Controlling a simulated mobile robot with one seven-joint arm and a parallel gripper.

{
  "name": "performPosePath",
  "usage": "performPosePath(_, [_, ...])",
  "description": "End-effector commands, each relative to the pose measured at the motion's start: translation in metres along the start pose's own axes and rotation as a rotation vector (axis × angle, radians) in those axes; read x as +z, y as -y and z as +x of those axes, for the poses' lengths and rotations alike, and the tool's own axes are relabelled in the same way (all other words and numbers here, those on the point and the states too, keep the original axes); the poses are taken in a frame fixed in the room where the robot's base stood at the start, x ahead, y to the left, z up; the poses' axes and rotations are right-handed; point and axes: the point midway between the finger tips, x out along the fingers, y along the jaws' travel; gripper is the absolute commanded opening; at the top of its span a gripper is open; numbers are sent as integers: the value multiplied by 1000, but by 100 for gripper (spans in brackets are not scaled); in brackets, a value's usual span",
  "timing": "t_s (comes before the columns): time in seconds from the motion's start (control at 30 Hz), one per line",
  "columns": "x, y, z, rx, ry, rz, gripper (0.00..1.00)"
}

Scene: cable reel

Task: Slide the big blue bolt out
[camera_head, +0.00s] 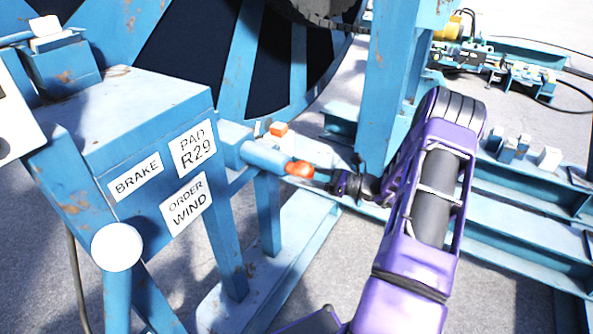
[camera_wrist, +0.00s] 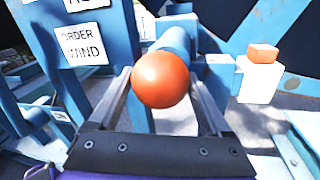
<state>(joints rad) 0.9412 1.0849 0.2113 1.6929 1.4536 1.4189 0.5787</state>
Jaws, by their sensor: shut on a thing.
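The big blue bolt (camera_head: 267,157) is a thick blue cylinder lying level at the side of the blue frame, with an orange-red ball knob (camera_head: 299,170) on its end. In the wrist view the knob (camera_wrist: 160,80) sits between my two fingers, and the bolt (camera_wrist: 176,38) runs away behind it. The wrist view also shows my gripper (camera_wrist: 165,100) from behind. The bolt's far end is hidden in the blue housing.
A blue control box (camera_head: 140,130) with BRAKE, PAD R29 and ORDER WIND labels stands left of the bolt. A small orange block on a white piece (camera_wrist: 260,75) is right of it. Blue rails (camera_head: 530,185) lie at the right. The large reel (camera_head: 200,50) is behind.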

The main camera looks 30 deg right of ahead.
Motion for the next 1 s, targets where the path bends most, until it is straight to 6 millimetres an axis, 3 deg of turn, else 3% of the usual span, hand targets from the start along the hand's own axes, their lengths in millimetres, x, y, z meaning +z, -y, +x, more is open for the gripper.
performPosePath(0.17, [-2,0,-5,-2,-4,2,0])
performPosePath(0.2, [-2,0,-5,-2,-5,2,89])
performPosePath(0.27, [-2,0,-5,-2,-5,2,100])
performPosePath(0.53, [-1,0,-4,-2,-3,1,100])
performPosePath(0.67, [-2,1,-15,-4,-3,1,100])
performPosePath(1.0, [-2,1,-92,-7,-3,1,100])
